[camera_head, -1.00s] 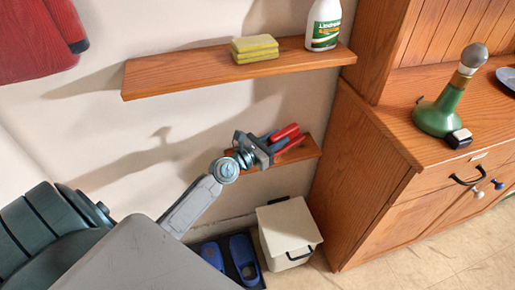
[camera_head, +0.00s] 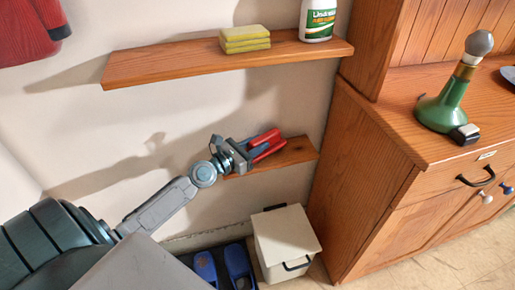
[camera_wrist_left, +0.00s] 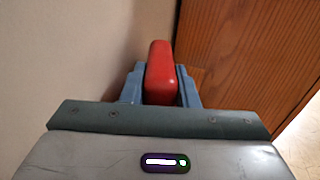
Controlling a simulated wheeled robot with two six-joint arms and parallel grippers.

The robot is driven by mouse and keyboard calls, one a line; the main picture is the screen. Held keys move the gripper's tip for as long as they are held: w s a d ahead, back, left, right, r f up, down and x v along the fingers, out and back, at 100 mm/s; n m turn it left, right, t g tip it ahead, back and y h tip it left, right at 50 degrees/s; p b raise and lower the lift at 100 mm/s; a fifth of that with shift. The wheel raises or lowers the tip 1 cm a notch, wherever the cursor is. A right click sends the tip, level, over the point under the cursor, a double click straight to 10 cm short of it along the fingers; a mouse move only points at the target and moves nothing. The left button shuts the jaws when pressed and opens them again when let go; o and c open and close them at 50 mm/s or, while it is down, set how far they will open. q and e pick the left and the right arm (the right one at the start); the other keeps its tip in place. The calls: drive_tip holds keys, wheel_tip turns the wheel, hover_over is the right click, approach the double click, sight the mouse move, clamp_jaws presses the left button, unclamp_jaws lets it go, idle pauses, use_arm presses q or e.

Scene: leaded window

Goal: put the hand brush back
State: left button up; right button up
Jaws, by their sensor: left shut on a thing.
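My left gripper (camera_head: 246,152) is at the small lower wooden shelf (camera_head: 297,153), with its arm coming in from the lower left. It is shut on a red thing (camera_head: 265,144), which I take to be the hand brush. In the left wrist view the red thing (camera_wrist_left: 160,75) stands between the two blue-grey fingers and sticks out past them. No bristles show. The red thing lies over the shelf's left and middle part in the head view; I cannot tell whether it touches the board. My right gripper is not in view.
A longer shelf (camera_head: 160,65) above holds yellow sponges (camera_head: 244,40) and a white-green bottle (camera_head: 317,20). A wooden cabinet (camera_head: 375,175) stands close on the right. Below are a lidded white bin (camera_head: 285,232) and blue slippers (camera_head: 238,262). The lower shelf's right end is clear.

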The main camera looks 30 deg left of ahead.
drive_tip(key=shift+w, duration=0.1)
use_arm(q)
drive_tip(key=shift+f, duration=0.2)
drive_tip(key=o, duration=1)
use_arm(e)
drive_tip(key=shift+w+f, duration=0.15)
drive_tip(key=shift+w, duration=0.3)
use_arm(q)
drive_tip(key=shift+o, duration=0.2)
drive_tip(key=shift+r, duration=0.15)
